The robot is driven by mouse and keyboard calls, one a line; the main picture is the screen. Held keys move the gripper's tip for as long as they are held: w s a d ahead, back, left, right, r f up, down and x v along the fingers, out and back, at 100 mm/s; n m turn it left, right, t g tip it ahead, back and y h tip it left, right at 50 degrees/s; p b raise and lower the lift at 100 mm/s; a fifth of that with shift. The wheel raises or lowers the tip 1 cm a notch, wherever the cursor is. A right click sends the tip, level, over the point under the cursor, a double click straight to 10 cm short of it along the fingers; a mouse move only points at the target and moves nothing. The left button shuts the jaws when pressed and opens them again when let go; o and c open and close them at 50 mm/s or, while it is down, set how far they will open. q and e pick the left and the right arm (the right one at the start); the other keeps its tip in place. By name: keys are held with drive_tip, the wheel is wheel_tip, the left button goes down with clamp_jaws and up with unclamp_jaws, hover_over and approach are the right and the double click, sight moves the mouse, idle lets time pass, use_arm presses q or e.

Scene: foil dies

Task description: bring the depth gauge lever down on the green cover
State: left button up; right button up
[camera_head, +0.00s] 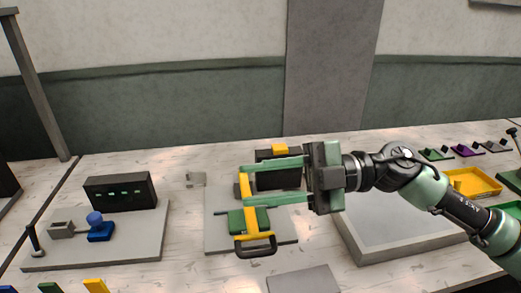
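The green cover (256,219) lies on a grey base plate (222,243) near the middle of the table. A yellow bar (250,222), which looks like the depth gauge lever, runs over the cover, with a black handle (257,249) at its near end. I cannot tell whether the bar touches the cover. My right gripper (245,184) reaches in from the right, its two green fingers spread apart. Its fingertips are by the far part of the yellow bar; contact is unclear. The gripper partly hides a dark block (277,180) behind it. My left gripper is not in view.
At left, a plate (130,250) bears a black box with green lights (120,192) and a blue part (100,232). A large grey tray (385,248) lies under my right arm. A yellow tray (472,183) and small coloured parts stand at right.

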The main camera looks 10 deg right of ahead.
wheel_tip(320, 180, up, 6)
drive_tip(key=shift+f, duration=0.15)
idle(0.3)
